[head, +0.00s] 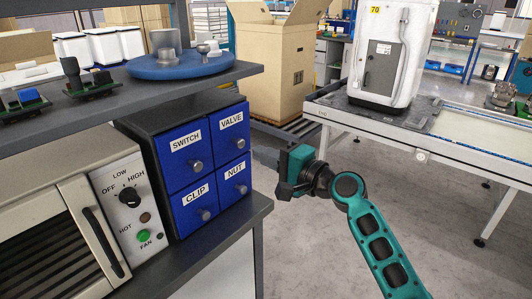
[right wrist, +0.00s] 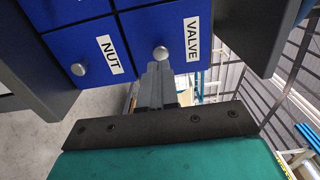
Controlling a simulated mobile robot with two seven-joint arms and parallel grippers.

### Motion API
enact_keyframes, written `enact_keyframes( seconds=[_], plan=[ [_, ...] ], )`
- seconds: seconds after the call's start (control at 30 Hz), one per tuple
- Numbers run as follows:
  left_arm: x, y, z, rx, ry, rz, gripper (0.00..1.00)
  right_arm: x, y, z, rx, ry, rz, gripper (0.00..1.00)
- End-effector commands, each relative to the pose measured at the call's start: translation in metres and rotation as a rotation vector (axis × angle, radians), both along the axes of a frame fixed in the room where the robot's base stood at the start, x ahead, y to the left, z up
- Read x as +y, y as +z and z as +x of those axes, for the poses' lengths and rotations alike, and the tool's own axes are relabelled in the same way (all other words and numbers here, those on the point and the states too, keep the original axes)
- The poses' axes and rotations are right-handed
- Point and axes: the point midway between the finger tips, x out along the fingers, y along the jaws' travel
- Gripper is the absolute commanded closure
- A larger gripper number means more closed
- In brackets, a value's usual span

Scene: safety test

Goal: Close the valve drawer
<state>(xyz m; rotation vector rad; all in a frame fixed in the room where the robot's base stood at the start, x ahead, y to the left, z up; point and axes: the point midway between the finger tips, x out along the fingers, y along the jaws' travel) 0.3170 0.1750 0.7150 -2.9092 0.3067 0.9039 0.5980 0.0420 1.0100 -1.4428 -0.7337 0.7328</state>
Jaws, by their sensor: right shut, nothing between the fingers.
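The valve drawer (head: 230,130) is the blue upper right drawer of a small dark cabinet, with a white VALVE label and a round grey knob. Its front looks about level with the fronts around it. My right gripper (head: 260,156) is shut and empty, just right of the cabinet, with its fingers pointing at it. In the right wrist view, the valve drawer (right wrist: 175,25) is straight ahead, and the gripper's fingertips (right wrist: 158,68) are close to its knob (right wrist: 160,53). I cannot tell whether they touch. My left gripper is out of view.
The SWITCH (head: 180,155), CLIP (head: 194,205) and NUT (head: 232,182) drawers share the cabinet. A shelf (head: 200,83) with a blue round base (head: 180,66) overhangs it. An oven-like appliance (head: 70,220) stands left.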

Motion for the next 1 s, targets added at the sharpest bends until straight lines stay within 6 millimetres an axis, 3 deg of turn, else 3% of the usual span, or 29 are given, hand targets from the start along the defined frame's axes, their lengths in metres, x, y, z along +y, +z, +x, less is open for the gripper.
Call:
enact_keyframes(
  seconds=[0.3,0.63,0.77,0.87,1.0],
  plan=[
    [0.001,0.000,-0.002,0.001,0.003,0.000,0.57,-0.055,-0.002,-0.040,0.001,-0.001,-0.003,1.00],
    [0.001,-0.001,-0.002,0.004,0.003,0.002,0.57,-0.082,-0.008,-0.060,-0.002,-0.013,-0.018,1.00],
    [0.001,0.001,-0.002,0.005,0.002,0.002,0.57,-0.094,-0.048,-0.068,-0.026,-0.087,-0.130,1.00],
    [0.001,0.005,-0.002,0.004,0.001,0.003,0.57,-0.111,-0.101,-0.085,-0.067,-0.172,-0.309,1.00],
    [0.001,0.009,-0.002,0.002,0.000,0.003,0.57,-0.142,-0.171,-0.126,-0.148,-0.257,-0.631,1.00]
  ],
)
